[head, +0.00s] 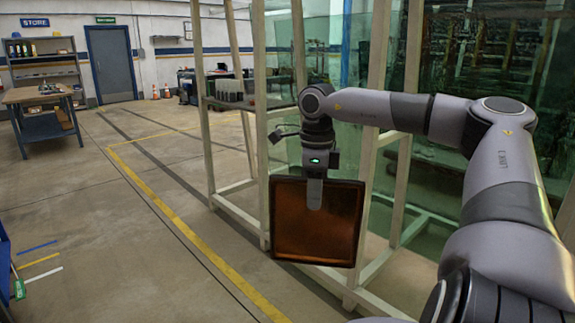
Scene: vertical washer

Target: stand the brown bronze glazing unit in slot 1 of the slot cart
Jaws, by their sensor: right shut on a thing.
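The brown bronze glazing unit (316,238) is a dark-framed square pane. It hangs upright, slightly tilted, below my right gripper (314,190), in front of a pale frame. My right gripper is shut on its top edge, with one finger showing over the near face. The far finger is hidden behind the pane. The unit is clear of the floor. My left gripper is not in view. I cannot make out the slot cart or slot 1 for certain; a blue edge (5,262) shows at the far left.
A pale frame (212,130) with glass panels (500,80) stands close behind the unit and my right arm. A workbench (40,95) and shelves (43,52) stand at the back left, near a blue door (110,65). The floor (120,230) at left is open, with yellow lines.

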